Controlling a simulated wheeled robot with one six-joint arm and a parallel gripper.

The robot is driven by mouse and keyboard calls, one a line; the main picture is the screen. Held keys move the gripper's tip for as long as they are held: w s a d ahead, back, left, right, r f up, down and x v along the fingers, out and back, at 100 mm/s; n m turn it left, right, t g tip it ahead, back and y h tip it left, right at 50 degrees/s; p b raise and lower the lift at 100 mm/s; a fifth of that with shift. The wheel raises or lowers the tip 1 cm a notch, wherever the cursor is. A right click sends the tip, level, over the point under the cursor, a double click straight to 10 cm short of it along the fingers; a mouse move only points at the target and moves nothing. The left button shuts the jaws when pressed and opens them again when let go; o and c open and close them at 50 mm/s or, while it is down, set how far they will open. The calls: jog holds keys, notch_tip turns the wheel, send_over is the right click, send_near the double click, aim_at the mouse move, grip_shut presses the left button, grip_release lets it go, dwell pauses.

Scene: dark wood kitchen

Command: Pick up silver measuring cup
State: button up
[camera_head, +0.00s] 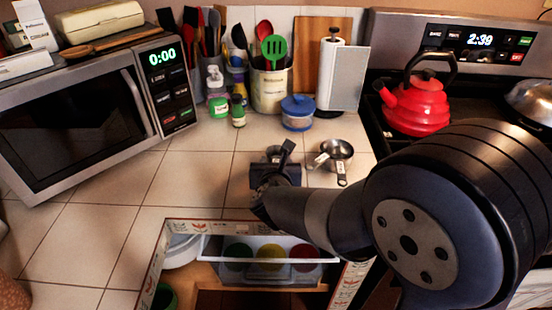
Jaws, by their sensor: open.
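A silver measuring cup (338,150) sits upright on the tiled counter, to the right of my gripper. Handle-like pieces with dark marks extend from it toward the left and the front; whether they belong to one cup or a nested set I cannot tell. My gripper (275,162) is open over the counter, left of the cup and apart from it. A small silvery round shape shows just behind the gripper, partly hidden by it, too unclear to name. My arm reaches in from the right and hides the counter's right front part.
A blue-lidded container (298,113) and a utensil crock (269,92) stand behind. A paper towel holder (340,75) is at the back right. A red kettle (416,106) sits on the stove. The left counter is clear before the microwave (80,110).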

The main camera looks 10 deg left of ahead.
jog(key=shift+c, duration=0.3)
grip_shut()
notch_tip(320, 180, up, 10)
jog(key=p, duration=0.3)
dwell(0.3)
